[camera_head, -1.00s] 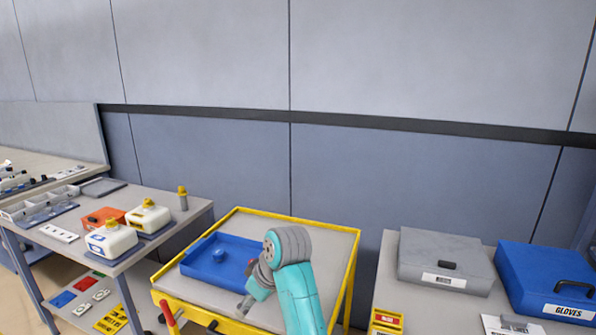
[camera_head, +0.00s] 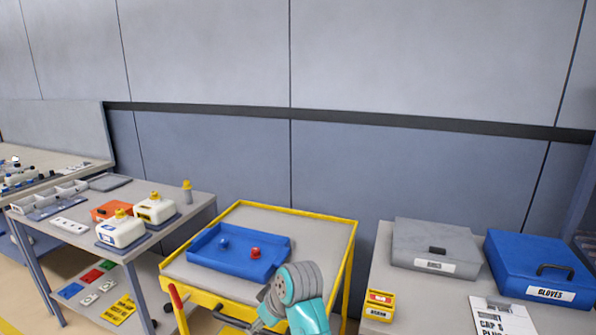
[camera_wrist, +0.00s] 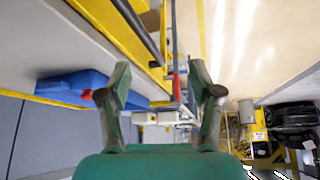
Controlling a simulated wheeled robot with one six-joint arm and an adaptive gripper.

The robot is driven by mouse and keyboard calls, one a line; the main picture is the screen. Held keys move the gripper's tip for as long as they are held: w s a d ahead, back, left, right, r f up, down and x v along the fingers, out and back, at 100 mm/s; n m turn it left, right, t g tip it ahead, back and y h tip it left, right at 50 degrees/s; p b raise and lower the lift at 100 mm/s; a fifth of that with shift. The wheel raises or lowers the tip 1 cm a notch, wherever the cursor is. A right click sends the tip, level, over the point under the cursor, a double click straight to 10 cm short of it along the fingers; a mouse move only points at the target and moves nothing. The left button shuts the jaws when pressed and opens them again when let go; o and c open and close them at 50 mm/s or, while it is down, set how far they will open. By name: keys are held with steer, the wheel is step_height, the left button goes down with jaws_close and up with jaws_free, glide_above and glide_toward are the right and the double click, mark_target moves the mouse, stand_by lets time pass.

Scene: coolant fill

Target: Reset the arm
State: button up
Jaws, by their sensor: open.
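My gripper (camera_wrist: 162,100) shows in the wrist view with its two green-tipped fingers apart and nothing between them. In the head view my teal and grey arm is at the bottom middle, in front of the yellow-edged cart; the fingers cannot be made out there. The blue tray (camera_head: 215,262) lies on the cart top (camera_head: 310,228), with a blue knob-like piece (camera_head: 223,244) and a red one (camera_head: 255,252) in it. In the wrist view the blue tray (camera_wrist: 68,86) is left of the fingers, apart from them.
A table at left holds two white jugs (camera_head: 121,231) (camera_head: 155,209), an orange box (camera_head: 111,210) and a yellow-capped bottle (camera_head: 187,192). At right stand a grey case (camera_head: 440,240) and a blue gloves case (camera_head: 530,265). The cart's red-tipped handle (camera_head: 176,298) is near my arm.

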steer(key=s+d+f+m+t, duration=0.1)
steer(key=s+d+f+m, duration=0.1)
steer(key=s+d+f, duration=0.4)
steer(key=s+d+f+m+t+h, duration=0.1)
steer(key=s+d+f+t, duration=0.15)
steer(key=f, duration=0.55)
steer(key=s+d+f+m+t, duration=0.1)
steer(key=s+d+f+m, duration=0.1)
steer(key=s+d+f, duration=0.35)
steer(key=s+d+f+m+t, duration=0.15)
steer(key=s+d+f, duration=0.25)
steer(key=s, duration=0.6)
steer(key=s+d+r+m+t+h, duration=0.1)
steer(key=s+d+r, duration=0.15)
steer(key=s, duration=0.45)
steer(key=s+d+r+m+t+h, duration=0.15)
steer(key=s+d, duration=0.25)
steer(key=s, duration=0.4)
steer(key=s+d+r+m+t+h, duration=0.1)
steer(key=s+d+r+t, duration=0.1)
steer(key=s+r, duration=1.1)
steer(key=shift+s+d+r+m, duration=0.25)
steer(key=shift+r+m, duration=0.05)
steer(key=shift+r, duration=0.45)
